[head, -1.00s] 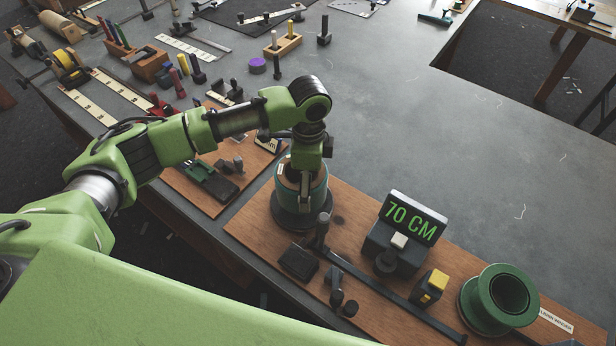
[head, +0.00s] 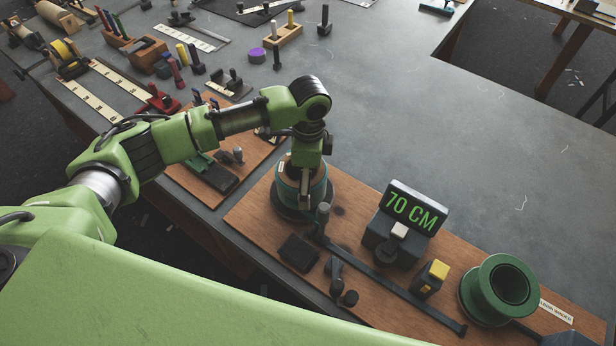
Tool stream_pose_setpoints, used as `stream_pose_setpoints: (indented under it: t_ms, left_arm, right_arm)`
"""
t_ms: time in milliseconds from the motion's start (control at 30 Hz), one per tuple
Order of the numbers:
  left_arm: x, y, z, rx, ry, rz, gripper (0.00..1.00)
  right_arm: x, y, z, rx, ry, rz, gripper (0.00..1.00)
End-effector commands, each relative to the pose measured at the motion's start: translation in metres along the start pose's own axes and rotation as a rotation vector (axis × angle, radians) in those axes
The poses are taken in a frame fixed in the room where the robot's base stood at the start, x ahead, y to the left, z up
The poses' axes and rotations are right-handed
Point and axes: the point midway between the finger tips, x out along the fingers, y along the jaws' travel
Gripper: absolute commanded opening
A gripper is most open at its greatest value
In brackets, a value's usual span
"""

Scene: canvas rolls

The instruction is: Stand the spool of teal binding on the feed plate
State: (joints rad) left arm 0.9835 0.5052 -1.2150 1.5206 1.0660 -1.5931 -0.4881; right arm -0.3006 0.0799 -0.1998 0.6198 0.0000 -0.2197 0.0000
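The spool of teal binding (head: 317,187) stands upright at the left end of a wooden board, with a pale tan top partly showing. It appears to rest on a dark round plate (head: 283,208), which I take as the feed plate; their contact is partly hidden. My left gripper (head: 304,190) points straight down at the spool, with one dark finger across its near side. The other finger is hidden, so I cannot tell whether the grip is closed on it. My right gripper is not in view.
On the board (head: 375,292) are a display reading 70 CM (head: 411,211), a dark rail (head: 390,282), a yellow-topped block (head: 433,276) and a green flanged reel (head: 500,289). Stamps and racks crowd the upper left. The grey table (head: 450,140) is clear behind the display.

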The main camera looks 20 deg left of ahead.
Motion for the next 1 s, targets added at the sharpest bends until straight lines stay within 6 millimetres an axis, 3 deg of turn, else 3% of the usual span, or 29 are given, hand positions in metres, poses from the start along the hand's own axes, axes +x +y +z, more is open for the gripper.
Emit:
stream_pose_setpoints:
  t_ms: [200,333,733,1000]
  left_arm:
    - [0.000,0.000,0.000,0.000,-0.001,0.001,1.00]
    - [-0.011,0.000,0.000,0.001,0.001,-0.001,1.00]
    - [-0.092,-0.001,-0.001,0.002,0.002,-0.003,1.00]
    - [-0.119,0.000,0.000,0.000,0.000,0.000,1.00]
  right_arm:
    - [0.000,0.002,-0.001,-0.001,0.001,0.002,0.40]
    - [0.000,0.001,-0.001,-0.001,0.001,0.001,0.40]
    - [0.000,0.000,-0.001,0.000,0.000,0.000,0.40]
    - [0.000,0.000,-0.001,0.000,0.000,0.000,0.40]
